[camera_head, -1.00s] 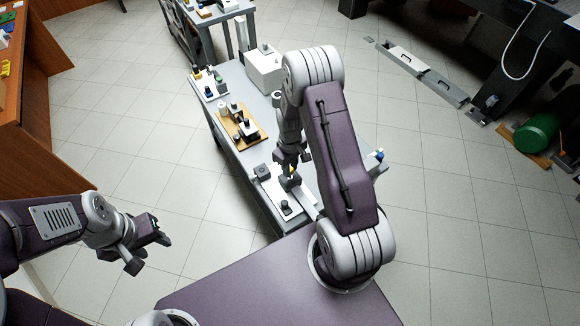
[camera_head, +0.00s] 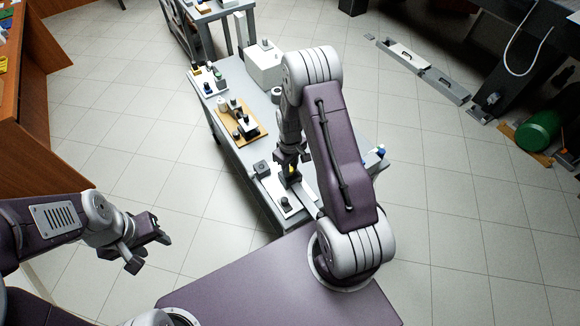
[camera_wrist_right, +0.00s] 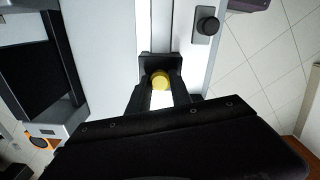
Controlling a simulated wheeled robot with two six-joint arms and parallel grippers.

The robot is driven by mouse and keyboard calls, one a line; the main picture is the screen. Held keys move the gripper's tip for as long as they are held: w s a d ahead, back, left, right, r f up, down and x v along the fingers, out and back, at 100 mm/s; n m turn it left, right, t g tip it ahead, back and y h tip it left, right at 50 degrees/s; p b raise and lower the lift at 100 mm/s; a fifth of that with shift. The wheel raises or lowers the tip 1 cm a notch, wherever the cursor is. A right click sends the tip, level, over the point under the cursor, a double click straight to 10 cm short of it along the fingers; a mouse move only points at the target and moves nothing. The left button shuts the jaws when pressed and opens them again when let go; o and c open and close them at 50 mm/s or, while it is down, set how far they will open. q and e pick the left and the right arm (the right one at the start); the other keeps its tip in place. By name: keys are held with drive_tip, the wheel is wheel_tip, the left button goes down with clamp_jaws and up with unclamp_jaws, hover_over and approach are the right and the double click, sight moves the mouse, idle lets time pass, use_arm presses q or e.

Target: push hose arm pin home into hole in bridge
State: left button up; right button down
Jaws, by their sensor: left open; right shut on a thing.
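My right gripper (camera_wrist_right: 158,98) is shut on a small yellow round piece (camera_wrist_right: 160,79), which sits between its dark fingers. I cannot tell for sure that this is the hose arm pin. A dark block (camera_wrist_right: 159,60) lies right beside the yellow piece, probably part of the bridge; no hole shows. In the head view the right gripper (camera_head: 290,168) points down at the near end of the grey bench, and its tips are partly hidden. My left gripper (camera_head: 147,243) is open and empty, away from the bench at lower left.
A light plate with a black knob (camera_wrist_right: 207,25) lies beside the right gripper. On the bench (camera_head: 247,165) stand a wooden board with fittings (camera_head: 238,120), a white box (camera_head: 264,66) and small bottles. Free floor lies between the left gripper and the bench.

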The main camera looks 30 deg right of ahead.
drive_tip(key=shift+f, duration=0.35)
drive_tip(key=c, duration=1.1)
unclamp_jaws()
wheel_tip(320, 180, up, 9)
drive_tip(key=shift+r+p, duration=0.1)
drive_tip(key=shift+p, duration=0.55)
wheel_tip(320, 180, up, 4)
drive_tip(key=p, duration=0.4)
